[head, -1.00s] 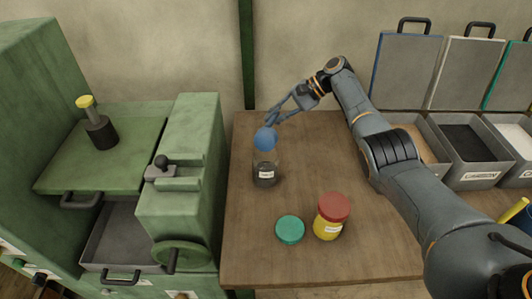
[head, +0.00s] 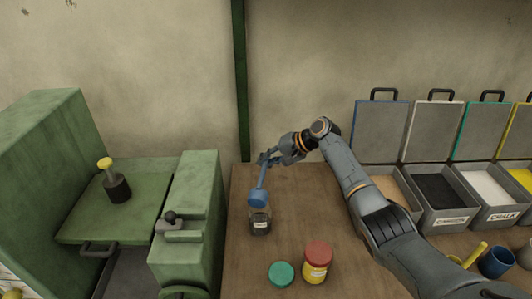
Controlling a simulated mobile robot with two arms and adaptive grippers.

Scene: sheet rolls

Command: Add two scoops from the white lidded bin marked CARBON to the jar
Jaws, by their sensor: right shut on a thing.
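The clear jar (head: 260,228) stands uncapped on the wooden table, with dark material inside and a label on its front. My right gripper (head: 268,158) is shut on the handle of a blue scoop (head: 258,198). The scoop hangs steeply, its bowl at the jar's mouth; I cannot tell whether they touch, and the inside of the bowl is hidden. The CARBON bin (head: 448,218) stands at the right with its white-edged lid (head: 429,132) raised and black powder (head: 438,190) inside. My left gripper is out of view.
Other open bins, including CHALK (head: 502,216), flank the CARBON bin. A green machine (head: 190,225) borders the table at left. A blue cup (head: 496,262) stands at right.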

